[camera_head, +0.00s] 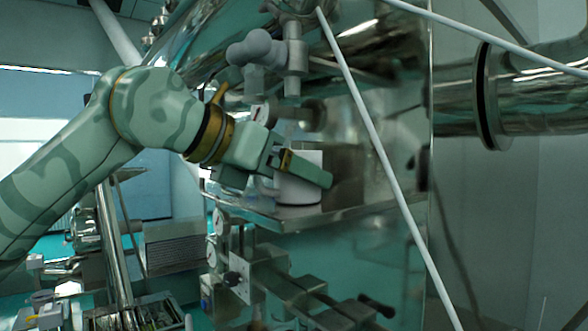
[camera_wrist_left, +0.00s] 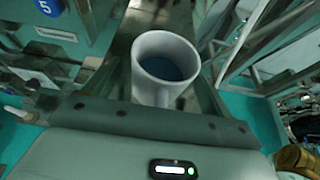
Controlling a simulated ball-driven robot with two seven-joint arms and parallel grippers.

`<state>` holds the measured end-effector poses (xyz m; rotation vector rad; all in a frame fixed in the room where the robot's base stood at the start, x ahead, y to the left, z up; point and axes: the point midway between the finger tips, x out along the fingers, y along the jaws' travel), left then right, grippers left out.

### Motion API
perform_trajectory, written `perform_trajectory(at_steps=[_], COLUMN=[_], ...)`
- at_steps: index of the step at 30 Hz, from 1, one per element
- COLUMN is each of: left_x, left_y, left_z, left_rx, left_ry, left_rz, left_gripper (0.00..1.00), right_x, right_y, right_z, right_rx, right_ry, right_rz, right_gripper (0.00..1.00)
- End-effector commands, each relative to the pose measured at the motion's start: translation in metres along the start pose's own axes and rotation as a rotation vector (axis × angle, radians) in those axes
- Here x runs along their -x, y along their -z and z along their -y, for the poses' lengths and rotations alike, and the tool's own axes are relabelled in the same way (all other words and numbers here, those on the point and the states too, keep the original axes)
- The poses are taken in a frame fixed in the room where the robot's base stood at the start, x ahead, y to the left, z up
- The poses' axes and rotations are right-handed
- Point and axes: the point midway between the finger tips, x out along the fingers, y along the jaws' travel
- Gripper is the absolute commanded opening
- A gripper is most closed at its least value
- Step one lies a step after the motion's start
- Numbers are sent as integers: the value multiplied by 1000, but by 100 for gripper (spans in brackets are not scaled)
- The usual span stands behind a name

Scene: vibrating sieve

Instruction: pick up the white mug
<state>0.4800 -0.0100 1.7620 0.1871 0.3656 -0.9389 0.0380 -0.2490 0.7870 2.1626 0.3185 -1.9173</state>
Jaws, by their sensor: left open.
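The white mug (camera_head: 299,194) stands upright on a metal ledge (camera_head: 345,211) in the middle of the head view. In the left wrist view the mug (camera_wrist_left: 142,84) is seen from above, with a dark bluish inside and its handle towards the gripper's palm. My left gripper (camera_head: 303,175) is open at the mug; one finger crosses in front of it and hides part of its side. In the left wrist view the mug lies between the fingers, and I cannot tell whether either one touches it. My right gripper is not in view.
A shiny metal wall stands behind the mug, with a grey-knobbed valve (camera_head: 257,48) above. Thin white rods (camera_head: 376,140) slant across in front. Gauges and fittings (camera_head: 290,290) sit below the ledge. A large pipe (camera_head: 535,95) is at the right.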

Motion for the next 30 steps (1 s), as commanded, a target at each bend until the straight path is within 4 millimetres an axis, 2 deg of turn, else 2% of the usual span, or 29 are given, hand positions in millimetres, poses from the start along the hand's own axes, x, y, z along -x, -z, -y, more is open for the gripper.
perform_trajectory(at_steps=[6,11,12,14,15,21,26,30], left_x=[-2,-1,-1,-1,-1,-1,0,21], left_y=[1,1,1,1,1,1,-3,6], left_z=[0,0,0,0,0,0,0,-1], left_rx=[0,0,0,-1,-1,-1,-2,-1], left_ry=[-1,-1,-1,-1,-1,-1,-2,-4], left_rz=[0,0,0,0,0,0,2,2], left_gripper=[84,40,34,34,30,30,30,30], right_x=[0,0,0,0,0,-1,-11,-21], right_y=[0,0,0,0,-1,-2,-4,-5], right_z=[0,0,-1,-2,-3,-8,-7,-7], right_rx=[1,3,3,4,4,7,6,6], right_ry=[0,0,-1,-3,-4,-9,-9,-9], right_rz=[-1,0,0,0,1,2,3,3], right_gripper=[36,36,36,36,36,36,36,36])
